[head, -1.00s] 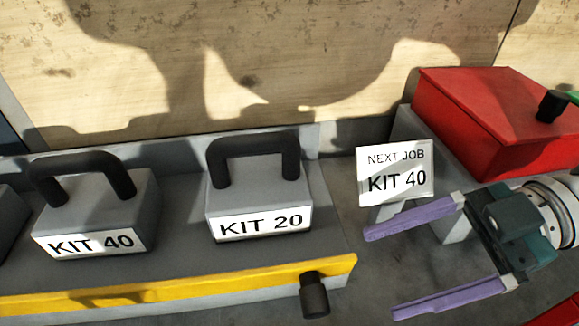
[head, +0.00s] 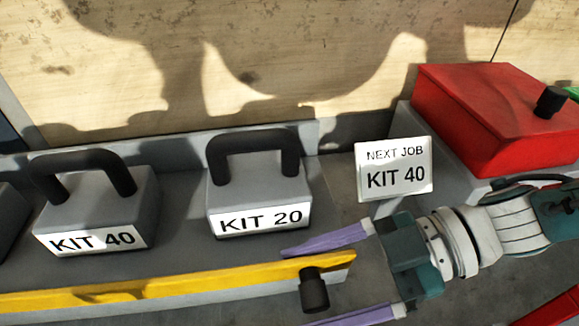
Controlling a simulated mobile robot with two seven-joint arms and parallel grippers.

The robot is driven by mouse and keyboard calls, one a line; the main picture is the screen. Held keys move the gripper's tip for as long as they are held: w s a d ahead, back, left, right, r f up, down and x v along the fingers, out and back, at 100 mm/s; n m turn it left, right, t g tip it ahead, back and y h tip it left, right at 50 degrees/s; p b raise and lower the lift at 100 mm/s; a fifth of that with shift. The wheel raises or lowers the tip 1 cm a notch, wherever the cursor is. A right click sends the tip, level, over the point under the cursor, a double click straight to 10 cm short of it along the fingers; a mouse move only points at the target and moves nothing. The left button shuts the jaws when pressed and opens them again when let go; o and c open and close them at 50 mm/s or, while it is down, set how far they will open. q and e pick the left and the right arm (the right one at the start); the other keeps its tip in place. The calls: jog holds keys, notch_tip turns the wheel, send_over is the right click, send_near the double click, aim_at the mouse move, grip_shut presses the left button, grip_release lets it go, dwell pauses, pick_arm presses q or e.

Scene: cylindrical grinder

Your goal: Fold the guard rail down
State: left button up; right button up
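The guard rail (head: 190,283) is a yellow bar along the front edge of the grey shelf. It stands upright in front of the kits. A black knob (head: 314,290) sits on its right end. My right gripper (head: 297,289) comes in from the right with purple fingers spread wide. One finger lies above the knob near the rail's top edge, the other below the knob, partly cut off by the picture's bottom edge. The knob is between the fingers, with gaps showing on both sides. My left gripper is not in view.
Grey handled boxes marked KIT 40 (head: 97,212) and KIT 20 (head: 259,185) stand on the shelf behind the rail. A sign reading NEXT JOB KIT 40 (head: 394,168) stands close above my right gripper. A red box (head: 490,115) is at the back right.

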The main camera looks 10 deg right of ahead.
aim_at(317, 312)
jog(key=c, duration=1.1)
jog(key=shift+s, duration=0.15)
jog(key=shift+f+n, duration=0.1)
jog(key=shift+n, duration=0.2)
jog(key=shift+s+f+n+t, duration=0.4)
jog(key=shift+n+t, duration=0.2)
jog(key=shift+n, duration=0.1)
jog(key=shift+s+f+n+t+y+b, duration=0.3)
jog(key=shift+f+n+t+b, duration=0.5)
jog(key=shift+n+b, duration=0.45)
jog(key=shift+c, duration=0.2)
jog(key=shift+f, duration=0.1)
jog(key=shift+d, duration=0.1)
